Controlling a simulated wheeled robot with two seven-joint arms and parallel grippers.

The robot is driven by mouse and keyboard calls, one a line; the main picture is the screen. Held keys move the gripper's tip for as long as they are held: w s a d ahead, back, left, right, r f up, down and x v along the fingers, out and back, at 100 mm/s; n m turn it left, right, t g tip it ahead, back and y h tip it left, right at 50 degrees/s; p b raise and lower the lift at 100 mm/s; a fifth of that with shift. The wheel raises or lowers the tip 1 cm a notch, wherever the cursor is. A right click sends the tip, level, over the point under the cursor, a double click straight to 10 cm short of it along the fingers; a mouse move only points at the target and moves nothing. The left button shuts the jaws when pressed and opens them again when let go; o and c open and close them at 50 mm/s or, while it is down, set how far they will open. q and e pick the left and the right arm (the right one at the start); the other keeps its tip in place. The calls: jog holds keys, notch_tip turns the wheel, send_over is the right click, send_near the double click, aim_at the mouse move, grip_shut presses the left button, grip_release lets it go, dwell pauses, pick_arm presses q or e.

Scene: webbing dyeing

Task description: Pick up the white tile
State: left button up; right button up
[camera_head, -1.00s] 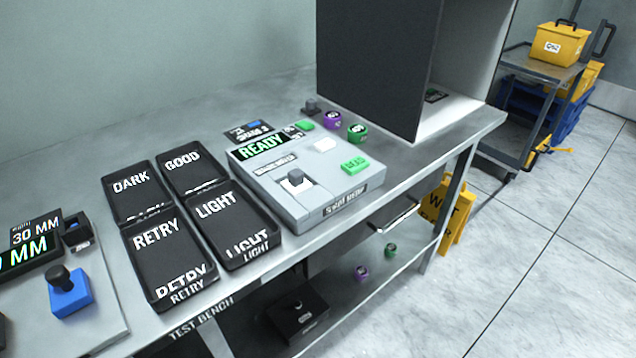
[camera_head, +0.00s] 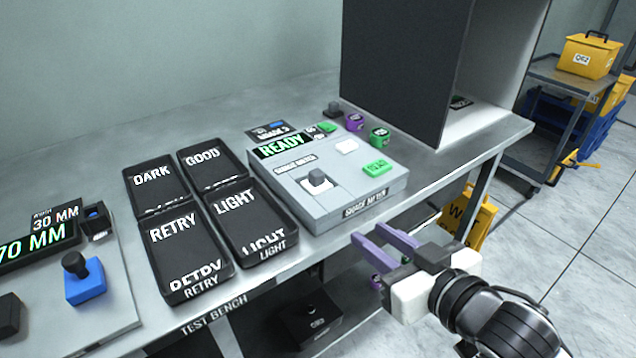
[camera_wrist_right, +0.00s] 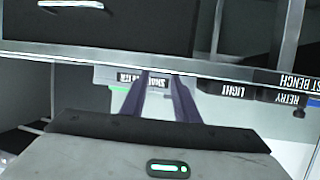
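A small white tile-like block (camera_head: 347,147) lies on top of the grey shade meter (camera_head: 370,198), near its back right and next to a green block. Another white patch (camera_head: 316,188) shows under the meter's dark-topped clamp; I cannot tell if it is a separate piece. My right gripper (camera_head: 367,235) has purple fingers, apart and empty, in front of the meter at the bench's front edge. In the right wrist view its fingers (camera_wrist_right: 159,80) point toward the meter's labelled front, with a gap between them. My left gripper is out of view.
Black trays marked DARK (camera_head: 155,184), GOOD (camera_head: 212,167), RETRY (camera_head: 190,255) and LIGHT (camera_head: 262,222) stand left of the meter. A tall dark panel (camera_head: 400,65) rises behind it. Purple (camera_head: 354,122) and green (camera_head: 380,136) small items stand between them.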

aim_at(320, 178)
jog(key=w+a+r+n+y, duration=0.1)
jog(key=w+a+r, duration=0.1)
jog(key=w+a+r+y, duration=0.2)
jog(key=w+a+r, duration=0.1)
jog(key=shift+w+r+n+t, duration=0.15)
jog(key=shift+n+t, duration=0.15)
jog(key=shift+n, duration=0.1)
jog(key=shift+f+x, duration=0.15)
jog(key=shift+x, duration=1.35)
jog(key=shift+f+x, duration=0.1)
jog(key=shift+x, duration=1.4)
grip_shut()
